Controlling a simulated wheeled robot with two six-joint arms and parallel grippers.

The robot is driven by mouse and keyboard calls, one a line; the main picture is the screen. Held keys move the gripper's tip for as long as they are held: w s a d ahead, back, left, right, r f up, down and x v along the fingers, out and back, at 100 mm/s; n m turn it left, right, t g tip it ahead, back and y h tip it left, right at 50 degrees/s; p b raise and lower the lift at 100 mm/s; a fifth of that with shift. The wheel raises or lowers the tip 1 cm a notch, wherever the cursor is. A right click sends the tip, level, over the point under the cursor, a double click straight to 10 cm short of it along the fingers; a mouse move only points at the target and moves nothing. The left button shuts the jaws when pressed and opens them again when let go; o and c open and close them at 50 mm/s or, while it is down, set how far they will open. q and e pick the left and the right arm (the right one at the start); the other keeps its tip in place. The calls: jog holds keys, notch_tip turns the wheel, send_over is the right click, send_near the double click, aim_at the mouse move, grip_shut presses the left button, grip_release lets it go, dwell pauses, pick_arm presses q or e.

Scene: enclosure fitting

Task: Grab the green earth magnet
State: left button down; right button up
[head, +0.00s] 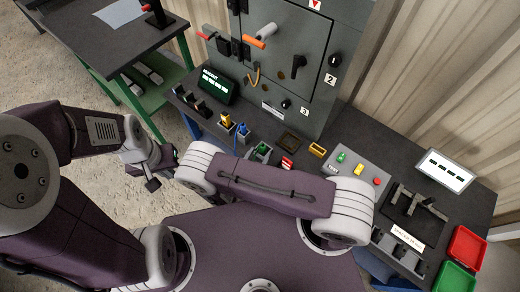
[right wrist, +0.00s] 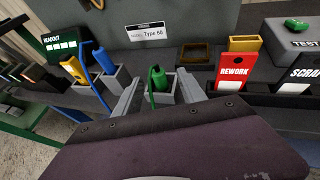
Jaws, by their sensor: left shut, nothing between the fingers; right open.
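The green earth magnet (right wrist: 158,78) stands upright in a small grey holder in the right wrist view, with a thin green cord or loop at its side. It also shows small in the head view (head: 262,149), just above my right arm. My right gripper (right wrist: 157,84) is open, with one finger on each side of the magnet and its holder. I cannot tell whether the fingers touch the holder. In the head view my right gripper is hidden behind the arm. My left gripper (head: 152,178) is shut and empty, out over the floor left of the bench.
Yellow (right wrist: 74,70) and blue (right wrist: 103,62) items stand in holders left of the magnet. A red REWORK card (right wrist: 233,71) and an empty dark tray (right wrist: 195,54) are to its right. The grey enclosure (head: 285,65) rises behind. Red (head: 467,246) and green bins sit far right.

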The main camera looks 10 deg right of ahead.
jog(key=x, duration=0.9)
jog(key=shift+w+a+f, duration=0.15)
jog(key=shift+w+f, duration=0.05)
jog(key=shift+r, duration=0.1)
grip_shut()
